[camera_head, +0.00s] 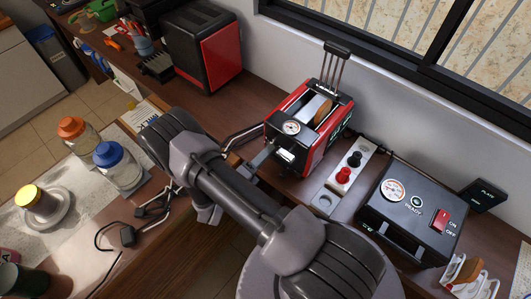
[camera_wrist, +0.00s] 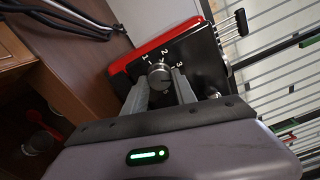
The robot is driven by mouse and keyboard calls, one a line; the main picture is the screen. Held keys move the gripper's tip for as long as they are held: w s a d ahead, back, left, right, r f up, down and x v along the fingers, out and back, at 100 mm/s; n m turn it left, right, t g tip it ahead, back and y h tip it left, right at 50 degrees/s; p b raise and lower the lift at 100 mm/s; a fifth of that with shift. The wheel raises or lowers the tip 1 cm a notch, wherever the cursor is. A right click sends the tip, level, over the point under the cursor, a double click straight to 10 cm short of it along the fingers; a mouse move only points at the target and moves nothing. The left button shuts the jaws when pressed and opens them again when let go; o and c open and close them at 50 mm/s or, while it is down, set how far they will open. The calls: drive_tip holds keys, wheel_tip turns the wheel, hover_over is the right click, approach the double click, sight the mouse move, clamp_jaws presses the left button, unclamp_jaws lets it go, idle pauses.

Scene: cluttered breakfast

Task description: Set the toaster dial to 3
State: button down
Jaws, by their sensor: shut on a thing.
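The red and black toaster (camera_head: 300,150) stands on the counter near the wall, with a slice of bread in its slot. In the head view, my gripper (camera_head: 268,156) reaches the toaster's front and the dial is mostly hidden.
A socket strip (camera_head: 345,178) with red and black plugs and a black box (camera_head: 415,212) with a gauge and red switch stand to the right. Another red and black appliance (camera_head: 203,50) stands at the back left. Two jars (camera_head: 118,165) (camera_head: 78,135) stand at left.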

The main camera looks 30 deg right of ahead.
drive_tip(key=n, duration=0.4)
drive_tip(key=shift+n, duration=0.4)
idle(0.4)
drive_tip(key=c, duration=1)
unclamp_jaws()
drive_tip(key=p+v, duration=0.2)
drive_tip(key=v, duration=1.5)
drive_tip(key=shift+s+a+r+p, duration=0.1)
drive_tip(key=shift+a+p, duration=0.1)
drive_tip(key=shift+p, duration=0.1)
